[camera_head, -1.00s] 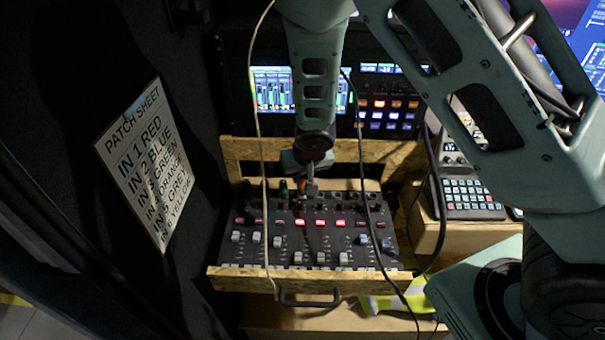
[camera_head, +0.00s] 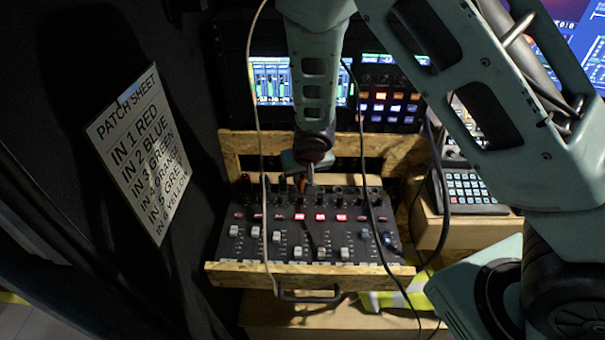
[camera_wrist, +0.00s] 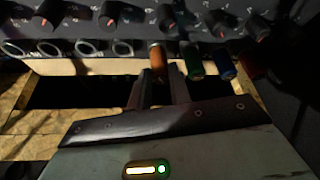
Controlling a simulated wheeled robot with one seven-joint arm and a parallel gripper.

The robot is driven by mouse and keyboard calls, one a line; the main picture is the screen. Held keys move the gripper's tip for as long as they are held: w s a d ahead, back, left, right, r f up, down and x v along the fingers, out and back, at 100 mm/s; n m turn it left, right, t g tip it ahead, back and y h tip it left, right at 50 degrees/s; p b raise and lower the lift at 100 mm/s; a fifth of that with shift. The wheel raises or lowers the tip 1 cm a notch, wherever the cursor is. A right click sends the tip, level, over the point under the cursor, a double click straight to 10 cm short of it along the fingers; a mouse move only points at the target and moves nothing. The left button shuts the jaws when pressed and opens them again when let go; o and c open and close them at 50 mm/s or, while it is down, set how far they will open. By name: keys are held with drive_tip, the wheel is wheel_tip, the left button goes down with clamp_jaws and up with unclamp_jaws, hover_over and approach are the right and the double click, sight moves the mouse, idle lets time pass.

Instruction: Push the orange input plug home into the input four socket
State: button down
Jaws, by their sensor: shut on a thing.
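The orange plug (camera_wrist: 158,57) is between my gripper's fingertips (camera_wrist: 160,78), which are shut on it. In the wrist view it points at the mixer's socket row, just left of the green plug (camera_wrist: 192,62). The input four socket is hidden behind the orange plug, so I cannot tell how deep the plug sits. In the head view my gripper (camera_head: 307,178) is over the far edge of the mixer (camera_head: 335,240), with the orange plug (camera_head: 303,185) showing below it.
A blue plug (camera_wrist: 222,65) stands right of the green one. Empty ringed sockets (camera_wrist: 84,48) lie to the left. The mixer sits in a chipboard tray (camera_head: 235,275). Loose cables (camera_head: 372,200) hang across it. A patch sheet (camera_head: 140,150) is on the left wall.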

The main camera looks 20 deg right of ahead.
drive_tip(key=shift+f, duration=0.15)
drive_tip(key=c, duration=1.2)
unclamp_jaws()
drive_tip(key=v, duration=1.7)
drive_tip(key=shift+r+p, duration=0.35)
drive_tip(key=shift+p, duration=0.1)
drive_tip(key=shift+s, duration=0.1)
drive_tip(key=s+a+r+n+g, duration=0.1)
drive_tip(key=s+n, duration=0.3)
drive_tip(key=s, duration=0.7)
drive_tip(key=s+a+r+n+g+y, duration=0.1)
drive_tip(key=s+a+r+n+g, duration=0.1)
drive_tip(key=s, duration=0.9)
drive_tip(key=a+n+g, duration=0.1)
drive_tip(key=a+n, duration=0.1)
drive_tip(key=shift+a+r+g, duration=0.25)
drive_tip(key=shift+a+g, duration=0.05)
